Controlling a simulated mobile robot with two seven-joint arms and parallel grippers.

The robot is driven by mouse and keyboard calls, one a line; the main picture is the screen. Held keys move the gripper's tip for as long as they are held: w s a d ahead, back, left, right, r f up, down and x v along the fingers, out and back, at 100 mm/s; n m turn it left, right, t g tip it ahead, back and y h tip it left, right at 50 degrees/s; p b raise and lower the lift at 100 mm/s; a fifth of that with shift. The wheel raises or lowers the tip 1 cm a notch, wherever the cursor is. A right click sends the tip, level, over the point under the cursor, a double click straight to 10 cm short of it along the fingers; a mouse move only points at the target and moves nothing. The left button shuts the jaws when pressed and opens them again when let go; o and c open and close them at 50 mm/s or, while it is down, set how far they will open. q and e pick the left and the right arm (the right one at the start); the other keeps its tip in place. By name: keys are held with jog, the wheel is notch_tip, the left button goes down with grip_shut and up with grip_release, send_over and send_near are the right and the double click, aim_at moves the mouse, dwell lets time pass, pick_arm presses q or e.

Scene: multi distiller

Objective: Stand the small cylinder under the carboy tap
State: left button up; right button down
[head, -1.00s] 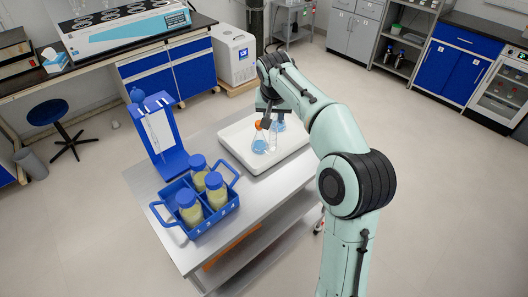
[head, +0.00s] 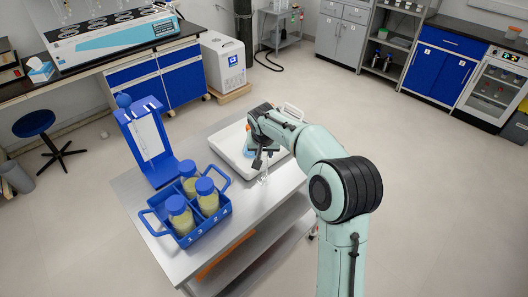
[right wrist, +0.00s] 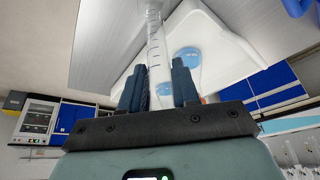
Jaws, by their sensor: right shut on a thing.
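My right gripper (head: 261,160) is shut on a clear small cylinder (head: 263,179) with graduation marks. It holds the cylinder at the near edge of the white tray, above the metal table. In the right wrist view the cylinder (right wrist: 155,45) runs between the two dark fingers of the gripper (right wrist: 158,85). Whether its foot touches the table is unclear. A flask with blue liquid (right wrist: 188,60) stands on the tray; in the head view my arm mostly hides it. I cannot make out a carboy or its tap. My left gripper is not in view.
The metal table (head: 215,255) also bears a blue carrier (head: 185,238) with yellowish blue-capped bottles and a blue stand with a white sheet (head: 148,137). The white tray (head: 225,143) lies under my gripper. Bare tabletop lies between carrier and tray.

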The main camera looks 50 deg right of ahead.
jog(key=shift+f, duration=0.1)
jog(key=c, duration=0.8)
grip_release()
